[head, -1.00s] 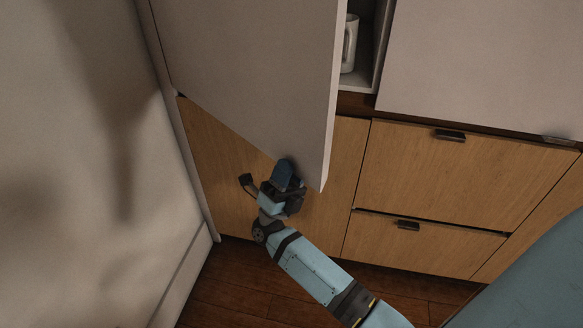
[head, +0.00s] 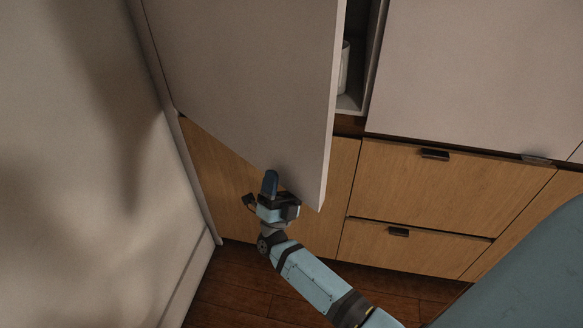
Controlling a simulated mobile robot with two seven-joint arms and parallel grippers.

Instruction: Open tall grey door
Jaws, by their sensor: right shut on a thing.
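The tall grey door (head: 240,80) fills the upper middle of the head view. It stands partly open, with its free right edge out from the cabinet and a gap beside it. My right gripper (head: 271,186) is at the door's bottom edge, left of the lower right corner. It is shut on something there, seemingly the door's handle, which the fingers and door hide. My left gripper is not in view.
A white mug (head: 344,68) stands partly hidden on a shelf behind the door. Wooden drawers (head: 440,185) with dark handles are below right, another grey door (head: 480,70) above them. A pale wall (head: 70,150) is close on the left.

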